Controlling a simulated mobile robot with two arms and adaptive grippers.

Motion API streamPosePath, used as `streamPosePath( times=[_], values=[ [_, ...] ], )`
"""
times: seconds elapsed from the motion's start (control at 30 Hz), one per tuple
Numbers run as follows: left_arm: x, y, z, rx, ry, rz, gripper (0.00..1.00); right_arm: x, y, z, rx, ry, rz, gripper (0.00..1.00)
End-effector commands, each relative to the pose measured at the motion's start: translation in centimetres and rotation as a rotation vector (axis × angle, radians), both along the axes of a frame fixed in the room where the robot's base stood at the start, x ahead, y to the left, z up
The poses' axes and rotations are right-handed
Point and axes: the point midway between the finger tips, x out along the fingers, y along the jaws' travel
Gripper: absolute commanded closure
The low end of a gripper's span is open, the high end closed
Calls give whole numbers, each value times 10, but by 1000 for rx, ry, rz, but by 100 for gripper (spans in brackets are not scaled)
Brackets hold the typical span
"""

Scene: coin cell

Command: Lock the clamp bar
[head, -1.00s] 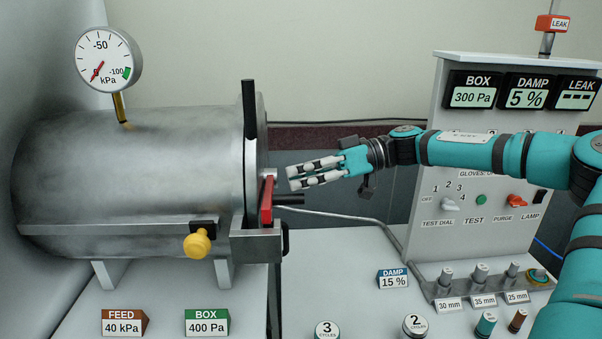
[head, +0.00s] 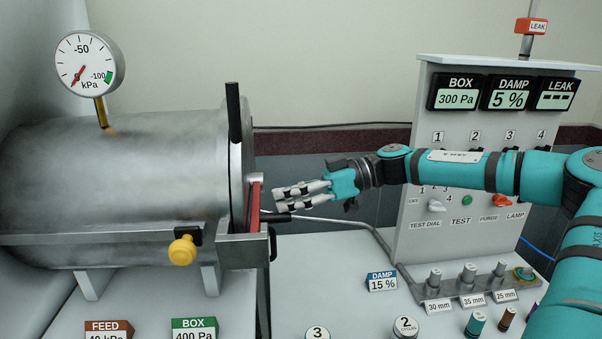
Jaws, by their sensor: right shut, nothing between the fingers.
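A red bar (head: 254,207) stands nearly upright at the right end of the grey metal cylinder (head: 120,190). A short black grip (head: 276,217) sticks out to the right beside it. I cannot tell for sure which part is the clamp bar. A long black handle (head: 233,112) stands upright at the top of the cylinder's end. My right gripper (head: 276,198) is shut and empty, its fingers pointing left. Its tips are just right of the red bar and just above the black grip in the picture; contact cannot be told. My left gripper is not in view.
A gauge (head: 89,64) rises from the cylinder, and a yellow knob (head: 182,250) sits at its front. A control panel (head: 430,120) stands behind my right arm. Signs, round markers and small cylinders stand on the white bench.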

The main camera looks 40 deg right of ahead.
Motion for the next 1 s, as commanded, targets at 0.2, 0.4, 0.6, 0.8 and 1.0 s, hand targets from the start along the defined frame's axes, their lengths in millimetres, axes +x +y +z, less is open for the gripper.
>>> streamPosePath(
  times=[0.2,0.4,0.6,0.8,1.0],
  values=[
    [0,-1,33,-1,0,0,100,-2,-4,29,1,-1,-2,100],
    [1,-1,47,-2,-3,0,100,-7,-16,42,1,-7,-8,100],
    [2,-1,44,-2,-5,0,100,-19,-37,47,-1,-7,-7,100],
    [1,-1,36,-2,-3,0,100,-32,-60,51,-4,-6,-7,100],
    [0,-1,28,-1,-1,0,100,-45,-84,57,-3,-3,-7,100]
  ],
)
